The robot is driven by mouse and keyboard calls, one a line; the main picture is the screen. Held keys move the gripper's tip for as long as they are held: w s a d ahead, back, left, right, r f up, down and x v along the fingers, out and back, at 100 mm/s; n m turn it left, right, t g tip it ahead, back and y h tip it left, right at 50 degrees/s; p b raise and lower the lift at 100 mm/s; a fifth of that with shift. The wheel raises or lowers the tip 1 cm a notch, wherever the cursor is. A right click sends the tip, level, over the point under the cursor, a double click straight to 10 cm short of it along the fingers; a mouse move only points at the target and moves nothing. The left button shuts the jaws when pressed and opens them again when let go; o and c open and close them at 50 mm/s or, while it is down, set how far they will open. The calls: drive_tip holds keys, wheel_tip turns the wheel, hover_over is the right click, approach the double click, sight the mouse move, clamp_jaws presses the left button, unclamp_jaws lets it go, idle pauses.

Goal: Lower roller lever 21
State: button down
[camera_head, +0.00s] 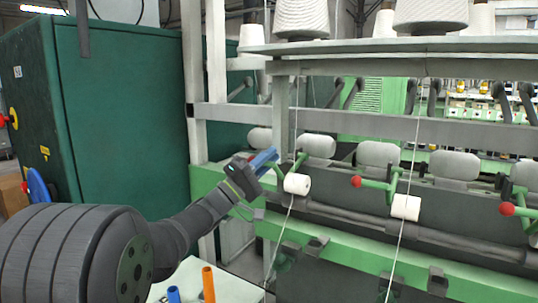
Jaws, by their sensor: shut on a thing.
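My gripper (266,158), with blue fingers, is at the left end of the spinning frame. It is shut on the leftmost green roller lever (299,163). The fingers hide the grip end of this lever. A white roller (297,184) sits just right of the fingers, beside this lever and below a grey-white bobbin (319,146). I cannot read any lever number.
A second green lever with a red knob (356,181) and a third red knob (507,209) stand to the right. White threads run down past the rollers. A grey post (217,70) and green cabinet (120,110) stand left. An orange tube (208,284) is low in front.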

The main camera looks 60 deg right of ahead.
drive_tip(key=shift+a+r, duration=0.15)
drive_tip(key=c, duration=1.5)
unclamp_jaws()
drive_tip(key=shift+a+r, duration=0.1)
drive_tip(key=shift+a, duration=0.1)
drive_tip(key=shift+o, duration=0.3)
drive_tip(key=shift+d, duration=0.1)
drive_tip(key=shift+f, duration=0.2)
drive_tip(key=v, duration=1.7)
drive_tip(key=shift+f, duration=0.1)
drive_tip(key=a, duration=0.8)
